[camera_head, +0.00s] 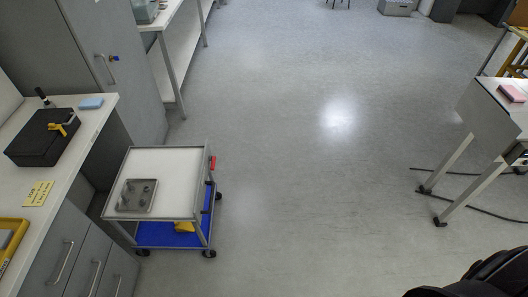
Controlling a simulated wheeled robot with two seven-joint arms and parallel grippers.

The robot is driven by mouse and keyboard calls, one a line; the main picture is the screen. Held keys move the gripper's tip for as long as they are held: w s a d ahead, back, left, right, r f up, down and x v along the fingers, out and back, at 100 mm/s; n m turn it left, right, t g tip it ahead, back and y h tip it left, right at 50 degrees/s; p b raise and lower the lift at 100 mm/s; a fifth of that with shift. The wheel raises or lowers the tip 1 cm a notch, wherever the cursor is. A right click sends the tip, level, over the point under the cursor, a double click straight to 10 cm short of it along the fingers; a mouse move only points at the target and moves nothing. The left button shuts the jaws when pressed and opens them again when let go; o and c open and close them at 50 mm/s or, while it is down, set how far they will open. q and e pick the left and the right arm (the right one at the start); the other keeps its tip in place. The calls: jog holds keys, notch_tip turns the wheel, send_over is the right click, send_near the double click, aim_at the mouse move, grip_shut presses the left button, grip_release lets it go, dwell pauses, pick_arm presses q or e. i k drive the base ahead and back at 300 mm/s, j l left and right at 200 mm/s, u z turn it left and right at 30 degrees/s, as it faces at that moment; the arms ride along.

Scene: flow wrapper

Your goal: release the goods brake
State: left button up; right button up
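A small wheeled cart (172,166) stands on the floor, left of centre, beside the left counter. It has a white top, a grey frame and a blue lower shelf (160,236). A red part (212,162) sticks up at the cart's right edge; it may be a brake lever, but I cannot tell its setting. Dark casters show under the cart. No part is labelled as the goods brake. Neither of my grippers is in view. A black rounded shape at the bottom right seems to be part of my own body.
A grey metal plate (146,203) with round pieces lies on the cart. The left counter holds a black box (35,143) with a yellow part on it. A white wheeled table (497,117) stands at right, with a dark cable on the floor. The middle floor is clear.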

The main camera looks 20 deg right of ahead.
aim_at(213, 160)
jog(key=i+l+u, duration=0.2)
jog(key=i+l, duration=0.2)
jog(key=l, duration=0.2)
jog(key=i+l+u, duration=0.2)
jog(key=i+l, duration=0.15)
jog(key=l, duration=0.3)
jog(key=i+l+u, duration=0.1)
jog(key=l, duration=0.25)
jog(key=i+l+u, duration=0.1)
jog(key=i+l, duration=0.15)
jog(key=i+l+u, duration=0.15)
jog(key=l, duration=0.3)
